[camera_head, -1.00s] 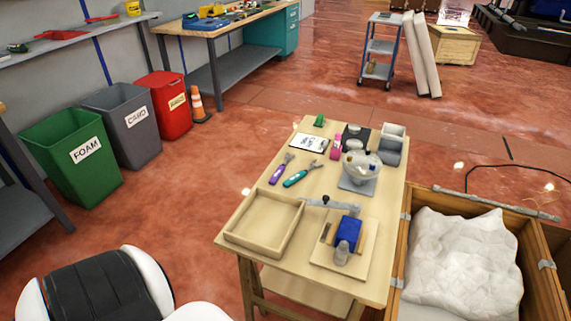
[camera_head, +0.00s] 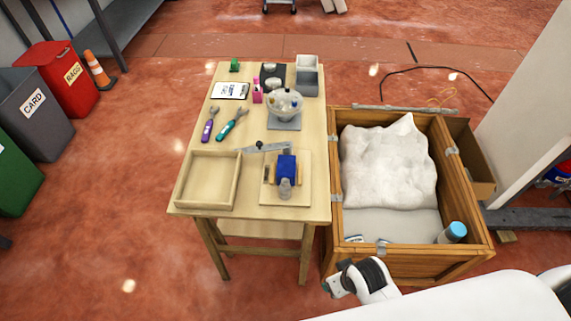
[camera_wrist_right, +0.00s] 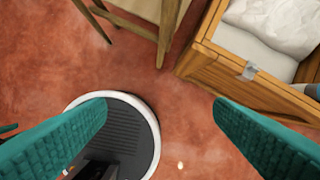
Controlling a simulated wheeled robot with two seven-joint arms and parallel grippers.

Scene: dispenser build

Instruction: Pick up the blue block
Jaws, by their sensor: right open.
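The blue block (camera_head: 287,167) sits in a wooden fixture (camera_head: 270,190) on the right front part of the wooden table, with a small clear-grey bottle-like piece (camera_head: 285,188) just in front of it. My right gripper (camera_head: 335,282) is in front of the crate in the head view, well short of the table and apart from the block. In the right wrist view its two teal fingers (camera_wrist_right: 160,118) are wide apart with only floor and my base between them. The block does not show in the wrist view. My left gripper is not in view.
An empty wooden tray (camera_head: 180,192) lies left of the fixture. A wooden crate (camera_head: 410,253) with white wrapping stands right of the table, near my right arm. Bins stand at the left.

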